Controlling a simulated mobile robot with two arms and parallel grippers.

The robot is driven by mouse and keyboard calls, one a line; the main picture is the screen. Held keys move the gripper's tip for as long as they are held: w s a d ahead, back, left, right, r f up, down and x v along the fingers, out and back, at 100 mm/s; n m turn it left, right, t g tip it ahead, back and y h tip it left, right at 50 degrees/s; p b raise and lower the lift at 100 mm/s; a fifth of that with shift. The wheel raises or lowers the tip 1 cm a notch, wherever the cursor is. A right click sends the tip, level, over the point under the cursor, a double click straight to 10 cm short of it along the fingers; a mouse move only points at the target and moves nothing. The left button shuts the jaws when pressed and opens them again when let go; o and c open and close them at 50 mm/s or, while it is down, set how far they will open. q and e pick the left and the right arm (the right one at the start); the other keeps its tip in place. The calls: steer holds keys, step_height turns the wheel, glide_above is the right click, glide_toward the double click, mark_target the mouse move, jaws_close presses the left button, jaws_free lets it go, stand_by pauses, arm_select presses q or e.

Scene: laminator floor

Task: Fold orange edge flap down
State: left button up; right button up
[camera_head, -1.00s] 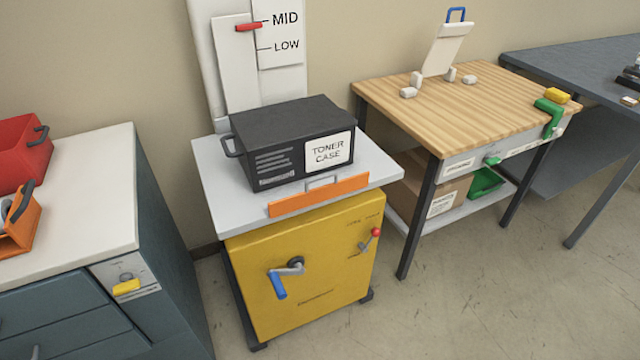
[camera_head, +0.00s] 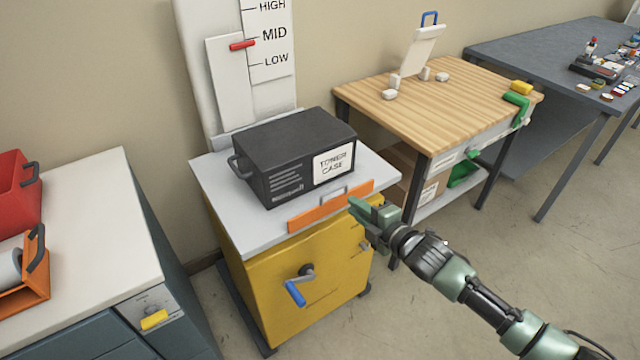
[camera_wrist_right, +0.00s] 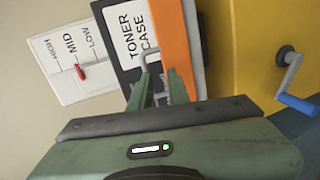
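The orange edge flap (camera_head: 308,215) stands up along the front edge of the grey top (camera_head: 232,215) of the yellow lift table (camera_head: 270,290). A small grey handle (camera_head: 334,192) rises at the flap; it also shows in the right wrist view (camera_wrist_right: 149,62). The black toner case (camera_head: 285,140) sits on the top just behind the flap. My right gripper (camera_head: 355,213) is in front of the flap's right end. In the right wrist view its green fingers (camera_wrist_right: 158,88) are apart, with the handle close ahead; contact is unclear. My left gripper is not in view.
The blue crank (camera_head: 296,292) is on the yellow front. A scale board with a red pointer (camera_head: 242,45) stands behind. A wooden bench (camera_head: 440,85) is at right, a white-topped cabinet (camera_head: 100,230) at left. Floor at lower right is clear apart from my arm.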

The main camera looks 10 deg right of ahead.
mark_target(336, 190)
steer(key=shift+n, duration=0.4)
steer(key=w+a, duration=0.1)
steer(key=w, duration=0.1)
steer(key=w+a, duration=0.1)
steer(key=w, duration=0.1)
steer(key=w+a, duration=0.1)
steer(key=w, duration=0.2)
steer(key=shift+w+a+r+p, duration=0.1)
steer(key=shift+a+r+p, duration=0.05)
steer(key=shift+r+p, duration=0.15)
jaws_close()
steer(key=shift+f, duration=0.1)
stand_by(0.8)
